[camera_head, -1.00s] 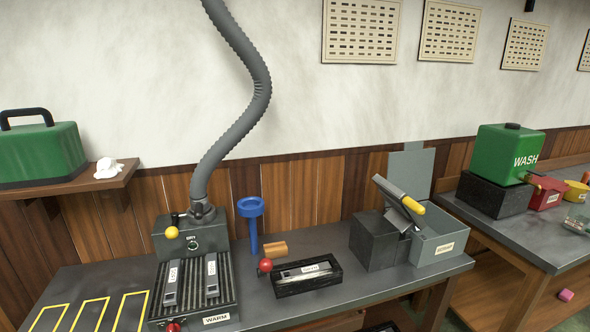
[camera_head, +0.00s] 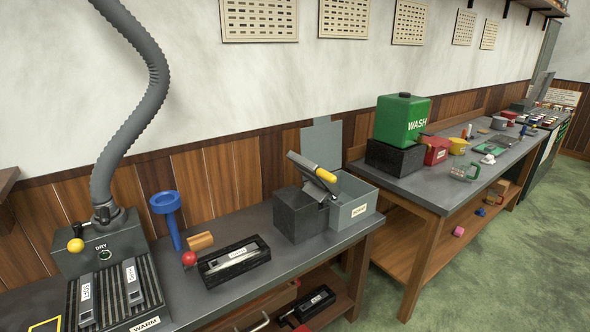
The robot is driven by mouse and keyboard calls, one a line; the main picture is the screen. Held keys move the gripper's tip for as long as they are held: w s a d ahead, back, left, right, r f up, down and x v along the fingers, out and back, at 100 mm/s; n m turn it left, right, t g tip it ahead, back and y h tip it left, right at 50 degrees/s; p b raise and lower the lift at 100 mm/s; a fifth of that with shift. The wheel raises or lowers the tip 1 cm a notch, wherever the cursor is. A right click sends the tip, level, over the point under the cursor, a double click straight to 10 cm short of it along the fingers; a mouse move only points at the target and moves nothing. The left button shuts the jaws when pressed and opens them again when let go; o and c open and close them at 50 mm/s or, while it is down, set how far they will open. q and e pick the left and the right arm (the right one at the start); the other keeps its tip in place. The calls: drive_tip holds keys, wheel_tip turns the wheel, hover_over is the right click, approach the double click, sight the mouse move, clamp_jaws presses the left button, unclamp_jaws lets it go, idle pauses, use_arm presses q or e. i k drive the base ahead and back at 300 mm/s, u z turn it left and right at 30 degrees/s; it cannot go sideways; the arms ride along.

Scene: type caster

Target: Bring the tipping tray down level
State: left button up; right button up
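The tipping tray (camera_head: 308,172) is a grey plate tilted up on a dark block (camera_head: 299,217), high at its left end and sloping down to the right. A yellow handle (camera_head: 325,174) sits at its lower right side. A grey open bin (camera_head: 352,213) with a small label stands right against the block, under the tray's low end. Neither of my grippers shows in the head view.
A dark mould box with a red knob (camera_head: 234,260), a wooden block (camera_head: 200,241) and a blue funnel-topped post (camera_head: 166,204) stand left of the tray. A ribbed warming rack (camera_head: 112,293) is farther left. A second bench with a green WASH tank (camera_head: 402,119) stands right, across a floor gap.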

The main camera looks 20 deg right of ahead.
sight(321, 186)
drive_tip(key=k, duration=1.25)
drive_tip(key=z, duration=0.5)
drive_tip(key=i, duration=0.3)
drive_tip(key=z, duration=1.1)
drive_tip(key=i, duration=1.45)
drive_tip(key=u, duration=0.9)
drive_tip(key=i, duration=0.6)
drive_tip(key=u, duration=0.75)
